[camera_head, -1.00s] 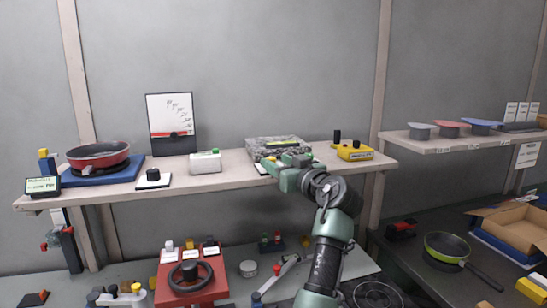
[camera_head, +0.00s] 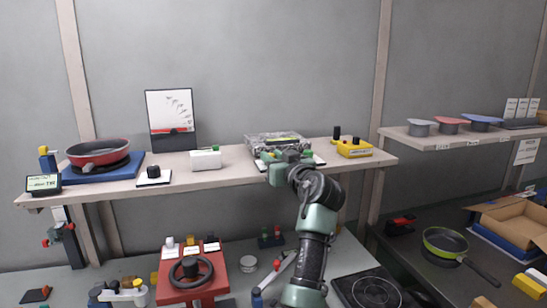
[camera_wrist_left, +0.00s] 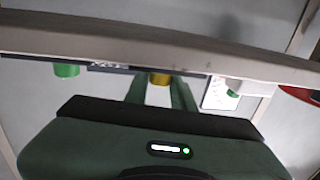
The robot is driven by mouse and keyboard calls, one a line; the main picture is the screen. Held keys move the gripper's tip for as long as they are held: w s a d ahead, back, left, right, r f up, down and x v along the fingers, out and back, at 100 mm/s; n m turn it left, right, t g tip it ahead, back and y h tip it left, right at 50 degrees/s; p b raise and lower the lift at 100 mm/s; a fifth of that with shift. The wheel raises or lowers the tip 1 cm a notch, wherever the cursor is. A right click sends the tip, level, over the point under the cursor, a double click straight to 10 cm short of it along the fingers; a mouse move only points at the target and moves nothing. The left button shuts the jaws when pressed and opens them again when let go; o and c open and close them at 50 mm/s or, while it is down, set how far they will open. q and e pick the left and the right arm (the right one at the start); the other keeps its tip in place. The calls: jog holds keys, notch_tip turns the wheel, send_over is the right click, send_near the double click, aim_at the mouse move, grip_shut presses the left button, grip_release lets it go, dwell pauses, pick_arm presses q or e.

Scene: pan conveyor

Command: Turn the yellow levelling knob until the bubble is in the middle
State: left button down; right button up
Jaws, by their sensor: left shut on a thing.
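The yellow levelling knob (camera_wrist_left: 160,79) shows in the left wrist view, between the two green fingers of my left gripper (camera_wrist_left: 161,92). The gripper is shut on it. In the head view, my left gripper (camera_head: 270,160) is at the front edge of the shelf, before a grey speckled box (camera_head: 277,140); there the knob is hidden behind my gripper and wrist. A green knob (camera_wrist_left: 67,70) sits to the left of the yellow one in the wrist view, apart from my fingers. I cannot make out the bubble in either view. My right gripper is not in view.
The shelf (camera_head: 222,178) also bears a white box (camera_head: 205,160), a red pan (camera_head: 98,153) on a blue base and a yellow box (camera_head: 354,149). Below are a red wheel unit (camera_head: 172,291) and a black hotplate (camera_head: 370,288). A side shelf is at right.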

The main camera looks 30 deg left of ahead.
pick_arm(q)
jog(key=shift+s+a+m+t+h+p, duration=0.1)
jog(key=shift+s+m+t+h+p, duration=0.05)
jog(key=shift+m+t+h+p, duration=1.05)
jog(key=shift+b, duration=0.4)
jog(key=c, duration=1.2)
grip_release()
jog(key=shift+o, duration=0.2)
